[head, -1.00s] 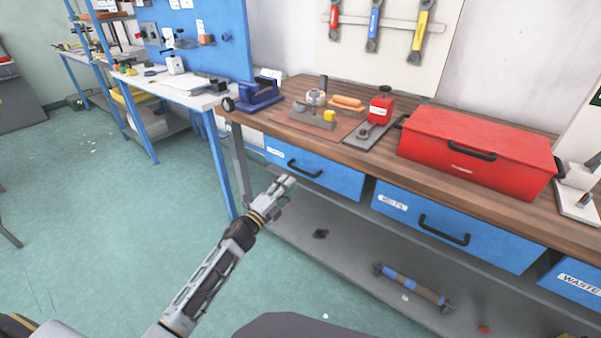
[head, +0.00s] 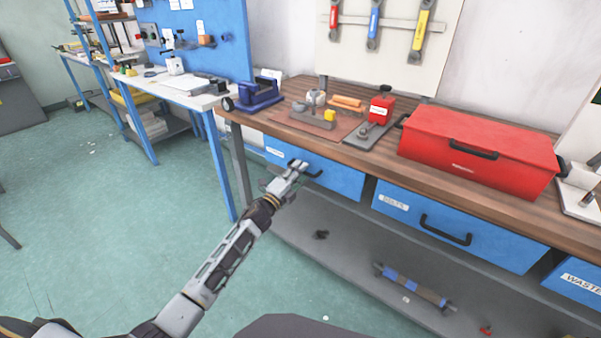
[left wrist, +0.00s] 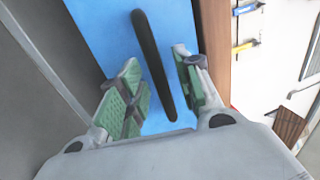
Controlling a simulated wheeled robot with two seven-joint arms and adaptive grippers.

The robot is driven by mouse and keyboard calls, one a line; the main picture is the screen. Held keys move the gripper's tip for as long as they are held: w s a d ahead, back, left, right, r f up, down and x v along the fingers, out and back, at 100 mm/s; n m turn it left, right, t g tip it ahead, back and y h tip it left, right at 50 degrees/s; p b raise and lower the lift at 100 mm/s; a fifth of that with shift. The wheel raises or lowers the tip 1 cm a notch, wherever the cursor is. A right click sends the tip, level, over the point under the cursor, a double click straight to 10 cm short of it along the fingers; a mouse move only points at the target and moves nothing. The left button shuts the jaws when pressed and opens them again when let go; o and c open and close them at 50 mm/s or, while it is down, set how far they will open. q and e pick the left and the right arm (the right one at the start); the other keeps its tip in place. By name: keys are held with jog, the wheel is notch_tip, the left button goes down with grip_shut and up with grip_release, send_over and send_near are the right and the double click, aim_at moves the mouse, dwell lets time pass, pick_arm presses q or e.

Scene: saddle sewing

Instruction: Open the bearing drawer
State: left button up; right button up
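The left blue drawer (head: 335,180) sits under the workbench top; its small label is too blurred to read. It is closed and has a black bar handle (head: 313,174). My left gripper (head: 297,169) is at the left part of this handle. In the left wrist view the handle (left wrist: 154,65) runs between the two green-padded fingers of my left gripper (left wrist: 162,88), over the blue drawer front (left wrist: 100,28). The fingers are open, with a visible gap on both sides of the handle. My right gripper is not in view.
A drawer labelled BOLTS (head: 455,228) and one labelled WASTE (head: 578,281) are to the right. The wooden bench top (head: 385,155) carries a red toolbox (head: 475,150) and a blue vise (head: 258,93). A grey lower shelf (head: 350,255) is below. The floor at left is clear.

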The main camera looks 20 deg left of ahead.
pick_arm(q)
jog(key=shift+w+d, duration=0.1)
jog(key=shift+w, duration=0.15)
grip_shut()
dwell(0.3)
